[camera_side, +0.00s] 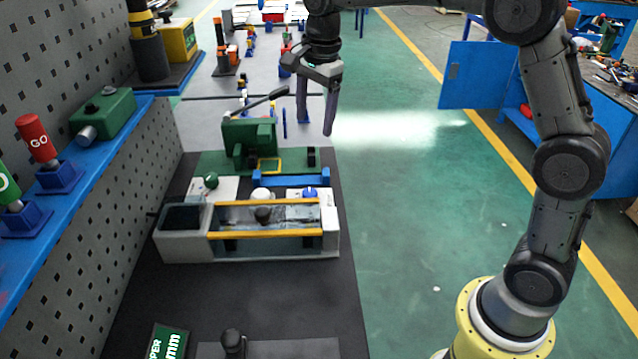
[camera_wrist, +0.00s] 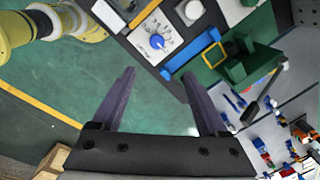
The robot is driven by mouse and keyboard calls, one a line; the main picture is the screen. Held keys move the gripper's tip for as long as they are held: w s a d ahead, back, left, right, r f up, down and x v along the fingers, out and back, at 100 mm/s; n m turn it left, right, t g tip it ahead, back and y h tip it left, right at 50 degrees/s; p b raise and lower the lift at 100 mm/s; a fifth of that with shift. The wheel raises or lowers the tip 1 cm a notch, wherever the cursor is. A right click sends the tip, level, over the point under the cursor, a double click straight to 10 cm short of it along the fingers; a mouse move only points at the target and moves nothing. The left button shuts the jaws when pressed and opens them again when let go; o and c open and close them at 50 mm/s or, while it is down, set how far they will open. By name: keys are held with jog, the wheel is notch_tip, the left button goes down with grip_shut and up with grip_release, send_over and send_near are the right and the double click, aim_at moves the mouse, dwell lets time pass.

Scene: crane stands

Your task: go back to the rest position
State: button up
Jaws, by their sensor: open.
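My gripper (camera_side: 316,112) hangs high at the top middle of the side view, fingers pointing down, open and with nothing between the fingers. In the wrist view my gripper (camera_wrist: 160,95) shows its two dark fingers spread apart, with green floor between them. It is above and to the right of the green block with a lever (camera_side: 249,138), apart from it. The green block also shows in the wrist view (camera_wrist: 245,65).
A grey tray with yellow rails (camera_side: 180,247) stands on the dark bench. A blue bracket (camera_side: 291,178), a white button and a blue knob (camera_side: 310,192) are behind it. A blue shelf (camera_side: 62,215) with a red GO cylinder (camera_side: 36,138) is at left. Open floor lies right.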

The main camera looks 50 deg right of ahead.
jog(key=s+r+n+t, duration=0.2)
jog(key=s+r+n, duration=0.15)
jog(key=s, duration=0.55)
jog(key=s+r+n+t, duration=0.1)
jog(key=s+r+n, duration=0.1)
jog(key=s+r, duration=0.45)
jog(key=s+f+n+t, duration=0.1)
jog(key=s+f+n, duration=1)
jog(key=s, duration=0.3)
jog(key=shift+a+n, duration=0.15)
jog(key=shift+n, duration=0.7)
